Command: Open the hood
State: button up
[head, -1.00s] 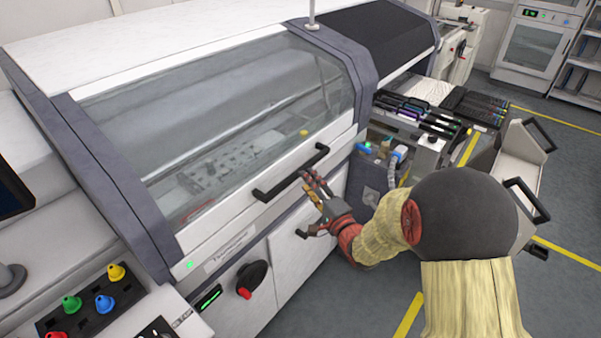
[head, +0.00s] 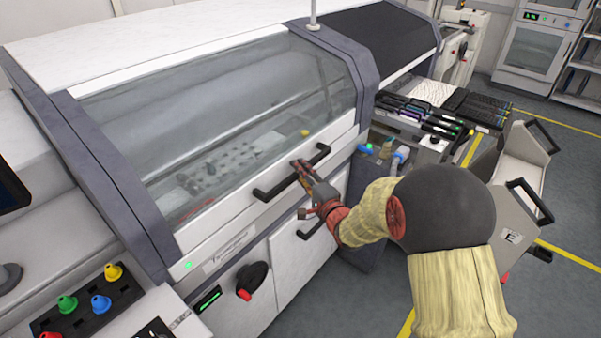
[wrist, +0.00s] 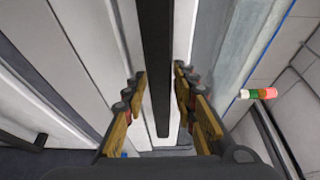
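The hood (head: 225,120) is a large clear window in a white and grey frame on the machine, and it is down. Its black bar handle (head: 275,184) runs along the lower white edge. My gripper (head: 302,172) is at the middle of this handle. In the wrist view the handle (wrist: 157,60) runs lengthwise between the two fingers of my gripper (wrist: 160,100). The fingers stand apart, with a gap visible on both sides of the bar.
A second black handle (head: 312,224) sits on the white panel below. A red and black rotary switch (head: 251,281) and coloured buttons (head: 90,303) are at lower left. A trolley (head: 522,170) stands at right on the grey floor.

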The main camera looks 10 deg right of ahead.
jog(key=c, duration=0.6)
grip_shut()
